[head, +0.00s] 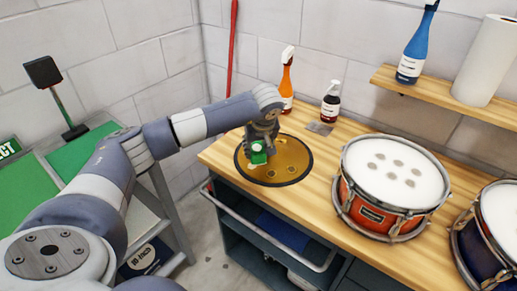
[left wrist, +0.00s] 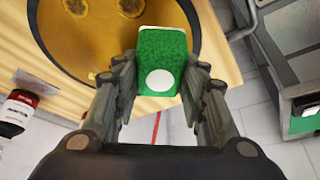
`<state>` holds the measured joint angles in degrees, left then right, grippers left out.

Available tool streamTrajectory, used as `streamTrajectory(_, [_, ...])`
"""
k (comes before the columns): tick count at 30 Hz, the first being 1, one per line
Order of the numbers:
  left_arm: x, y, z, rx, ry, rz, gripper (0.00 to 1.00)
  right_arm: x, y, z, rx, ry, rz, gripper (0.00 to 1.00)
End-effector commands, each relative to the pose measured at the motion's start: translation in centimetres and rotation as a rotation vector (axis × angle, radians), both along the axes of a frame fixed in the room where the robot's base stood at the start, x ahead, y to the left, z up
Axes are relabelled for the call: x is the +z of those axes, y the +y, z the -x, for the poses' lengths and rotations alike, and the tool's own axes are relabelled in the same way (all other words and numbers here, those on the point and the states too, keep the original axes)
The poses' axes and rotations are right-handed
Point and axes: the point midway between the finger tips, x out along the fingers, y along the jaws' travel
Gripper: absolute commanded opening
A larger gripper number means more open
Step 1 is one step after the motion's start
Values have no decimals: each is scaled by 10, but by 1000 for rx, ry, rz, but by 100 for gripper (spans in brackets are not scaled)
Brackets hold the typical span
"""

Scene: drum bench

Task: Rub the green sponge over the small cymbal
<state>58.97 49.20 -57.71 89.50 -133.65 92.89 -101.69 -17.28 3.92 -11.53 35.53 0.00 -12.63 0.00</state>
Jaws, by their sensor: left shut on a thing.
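The small cymbal (head: 291,158) is a brownish-gold disc with a dark rim and some lighter spots, lying on the wooden bench top. It also shows in the left wrist view (left wrist: 88,32). My left gripper (head: 260,148) is shut on the green sponge (head: 258,157), over the left part of the cymbal. In the left wrist view the green sponge (left wrist: 160,50) has a white round mark and sits between the two fingers, overlapping the cymbal's edge. I cannot tell whether it touches the cymbal. My right gripper is not in view.
A red drum (head: 392,187) and a blue drum (head: 492,235) stand to the right on the bench (head: 325,219). An orange spray bottle (head: 287,82) and a dark bottle (head: 331,103) stand behind the cymbal. A shelf (head: 440,96) holds a blue spray bottle (head: 415,50) and a paper roll (head: 485,62).

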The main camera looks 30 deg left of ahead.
Motion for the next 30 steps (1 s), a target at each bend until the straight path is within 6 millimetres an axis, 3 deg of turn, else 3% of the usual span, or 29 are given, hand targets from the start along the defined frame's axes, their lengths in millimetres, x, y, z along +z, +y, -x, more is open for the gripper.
streamTrajectory(15, [37, 4, 4, 11, 0, -1, 21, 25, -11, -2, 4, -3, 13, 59])
streamTrajectory(30, [38, -3, 3, -25, -1, 0, 21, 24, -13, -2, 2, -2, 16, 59])
